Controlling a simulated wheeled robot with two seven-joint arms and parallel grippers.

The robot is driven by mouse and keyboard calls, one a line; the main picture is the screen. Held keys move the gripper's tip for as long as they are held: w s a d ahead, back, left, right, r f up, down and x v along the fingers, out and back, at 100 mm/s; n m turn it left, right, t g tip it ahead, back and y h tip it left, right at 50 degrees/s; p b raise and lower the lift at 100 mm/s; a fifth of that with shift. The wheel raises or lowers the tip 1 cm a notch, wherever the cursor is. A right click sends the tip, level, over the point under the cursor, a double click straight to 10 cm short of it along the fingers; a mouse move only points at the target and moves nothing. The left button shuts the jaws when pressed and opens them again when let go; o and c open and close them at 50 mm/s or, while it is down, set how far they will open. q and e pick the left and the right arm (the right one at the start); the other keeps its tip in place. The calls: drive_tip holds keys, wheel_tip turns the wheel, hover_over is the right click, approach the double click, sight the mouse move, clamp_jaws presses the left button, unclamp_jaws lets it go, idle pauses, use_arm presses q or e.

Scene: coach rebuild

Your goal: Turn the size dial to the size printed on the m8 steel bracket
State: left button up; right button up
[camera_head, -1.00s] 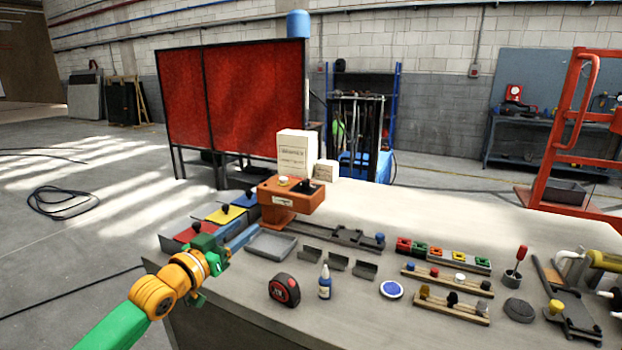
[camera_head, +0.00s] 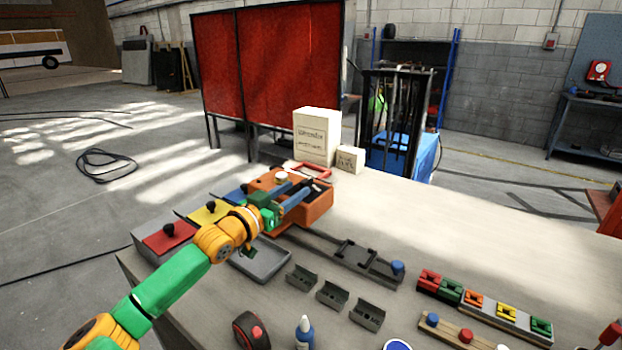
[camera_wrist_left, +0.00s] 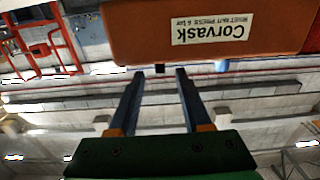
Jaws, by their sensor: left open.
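The orange rivet nut press (camera_head: 318,212) stands at the table's back left, with a pale round knob (camera_head: 281,177) on top; I cannot tell whether this is the size dial. In the left wrist view the press (camera_wrist_left: 285,38) shows upside down, with a "Corvask" label. My left gripper (camera_head: 301,190) is open and empty at the press, its blue fingers overlapping it in the head view. In the left wrist view the gripper (camera_wrist_left: 160,73) has a small dark part between its tips.
A grey tray (camera_head: 277,268) lies beneath my left arm, beside red, yellow and blue bins. Two cartons, the larger one (camera_head: 316,137), stand behind the press. A rack of coloured blocks (camera_head: 505,313) lies right. The table's back right is clear.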

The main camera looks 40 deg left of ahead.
sight(302, 185)
use_arm(q)
drive_tip(key=shift+w+a+r, duration=0.1)
drive_tip(key=shift+w+r, duration=0.15)
drive_tip(key=shift+w, duration=0.15)
drive_tip(key=shift+w+a+f, duration=0.1)
drive_tip(key=shift+w+a, duration=0.05)
drive_tip(key=shift+w, duration=1.05)
drive_tip(key=shift+w+a+f, duration=0.1)
drive_tip(key=shift+w, duration=1.1)
drive_tip(key=shift+c, duration=0.2)
clamp_jaws()
